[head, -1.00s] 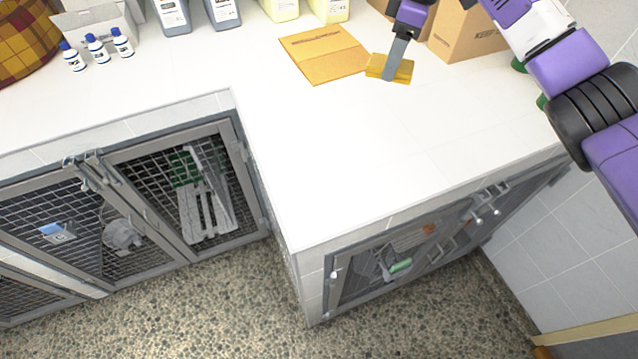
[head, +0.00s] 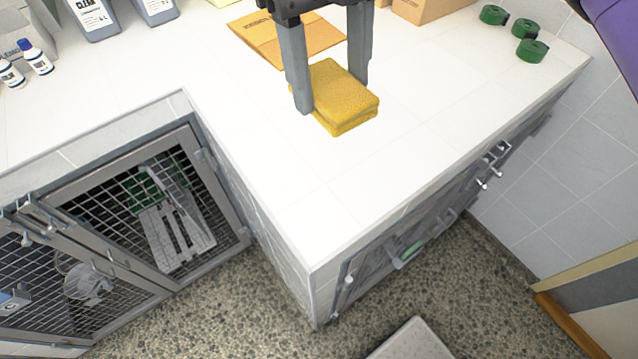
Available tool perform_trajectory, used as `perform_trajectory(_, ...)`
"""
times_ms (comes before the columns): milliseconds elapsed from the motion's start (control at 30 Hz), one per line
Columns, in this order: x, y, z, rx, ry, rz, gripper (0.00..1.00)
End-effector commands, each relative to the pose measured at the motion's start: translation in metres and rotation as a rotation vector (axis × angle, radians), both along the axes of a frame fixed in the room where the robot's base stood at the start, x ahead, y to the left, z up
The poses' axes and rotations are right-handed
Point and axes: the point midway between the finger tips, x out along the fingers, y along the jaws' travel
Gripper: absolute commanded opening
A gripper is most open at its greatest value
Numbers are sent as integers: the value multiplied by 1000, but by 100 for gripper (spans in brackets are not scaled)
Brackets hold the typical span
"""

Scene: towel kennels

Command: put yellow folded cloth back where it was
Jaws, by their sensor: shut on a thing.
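The yellow folded cloth (head: 346,96) is a thick, soft-looking pad folded in layers. My gripper (head: 331,98) points down with one grey finger on each side of the cloth and is shut on it. The cloth shows in front of the white counter top (head: 420,110), nearer to me than the brown envelope. I cannot tell for sure how high it is above the counter. The fingers hide part of its left and right edges.
A brown envelope (head: 268,40) lies behind the gripper. A cardboard box (head: 430,8) and several green tape rolls (head: 532,50) stand at the back right. Bottles (head: 95,15) stand at left. Mesh kennel doors (head: 165,215) are below. The counter's front right is clear.

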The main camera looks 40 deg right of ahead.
Motion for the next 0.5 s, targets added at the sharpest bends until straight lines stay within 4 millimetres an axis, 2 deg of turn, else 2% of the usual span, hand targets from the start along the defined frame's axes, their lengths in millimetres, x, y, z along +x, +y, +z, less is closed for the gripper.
perform_trajectory(167, 0, 0, -20, 3, 3, 31, 18)
perform_trajectory(500, 0, 0, -101, 1, 4, 26, 18)
